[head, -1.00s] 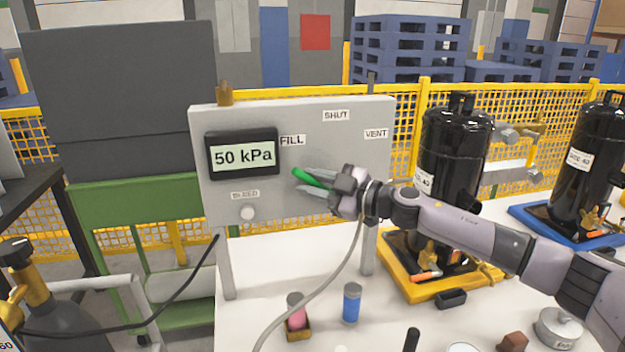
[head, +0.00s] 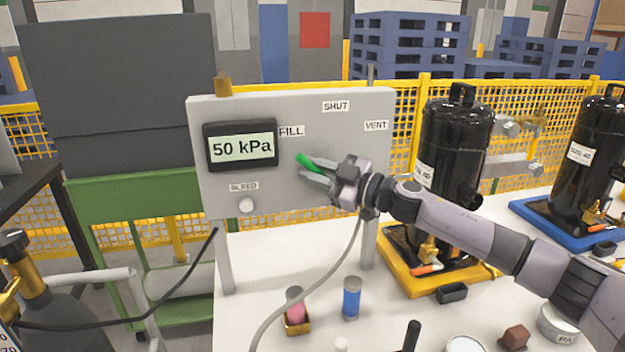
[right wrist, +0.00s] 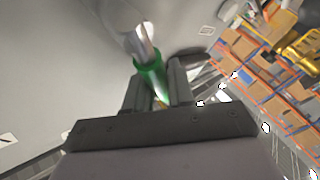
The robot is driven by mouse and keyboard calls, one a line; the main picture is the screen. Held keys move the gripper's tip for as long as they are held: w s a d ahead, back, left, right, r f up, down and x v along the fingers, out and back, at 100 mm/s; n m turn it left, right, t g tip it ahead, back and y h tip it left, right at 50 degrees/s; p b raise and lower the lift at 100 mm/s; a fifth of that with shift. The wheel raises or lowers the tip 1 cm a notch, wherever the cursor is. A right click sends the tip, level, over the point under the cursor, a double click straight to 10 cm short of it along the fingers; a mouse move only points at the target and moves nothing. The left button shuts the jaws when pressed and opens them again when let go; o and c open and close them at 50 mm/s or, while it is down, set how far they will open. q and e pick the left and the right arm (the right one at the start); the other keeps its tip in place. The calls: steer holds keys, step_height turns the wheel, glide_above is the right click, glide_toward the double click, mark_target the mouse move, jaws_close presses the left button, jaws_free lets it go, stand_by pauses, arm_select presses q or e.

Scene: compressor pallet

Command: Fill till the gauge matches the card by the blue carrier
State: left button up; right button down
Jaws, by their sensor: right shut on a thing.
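The gauge (head: 241,147) on the grey panel (head: 350,150) reads 50 kPa. The panel carries the labels FILL (head: 291,131), SHUT (head: 336,106), VENT (head: 376,125) and BLEED (head: 243,186). My right gripper (head: 318,175) is shut on the green valve handle (head: 308,162), which points up and left, its tip just below FILL. In the right wrist view the green handle (right wrist: 150,75) lies between the fingers. The blue carrier (head: 540,218) stands at the right, holding a black compressor (head: 585,155). I cannot make out a card by it. My left gripper is not in view.
A yellow carrier (head: 405,275) with another black compressor (head: 455,150) stands behind my right forearm. A blue cylinder (head: 352,298) and a small box with a pink item (head: 296,318) stand on the white table (head: 265,260). A hose hangs from near my right wrist.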

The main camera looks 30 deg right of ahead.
steer(key=m+t+b, duration=0.1)
steer(key=d+m+b, duration=0.1)
steer(key=shift+s+d+r+t+b, duration=0.1)
steer(key=shift+s+r+t+b, duration=0.1)
steer(key=shift+t+b, duration=0.15)
steer(key=shift+s+d+r+m+t+y+b, duration=0.1)
steer(key=shift+d+r+m+t+y+b, duration=0.2)
steer(key=shift+d+m+t+b, duration=0.45)
steer(key=m+t, duration=0.1)
steer(key=d+m+b, duration=0.1)
steer(key=m, duration=0.1)
steer(key=shift+s+r+t+h, duration=0.15)
steer(key=shift+r+t+h, duration=0.2)
steer(key=shift+t+h, duration=0.05)
steer(key=shift+s+d+r+m+t+h+b, duration=0.15)
steer(key=shift+d+m+t+h+b, duration=0.2)
steer(key=shift+m+t, duration=0.3)
steer(key=shift+s+d+r+m+t+h+b, duration=0.1)
steer(key=shift+d+m+t+h+b, duration=0.3)
steer(key=shift+m, duration=0.4)
steer(key=c, duration=1.3)
jaws_free()
steer(key=shift+c, duration=0.2)
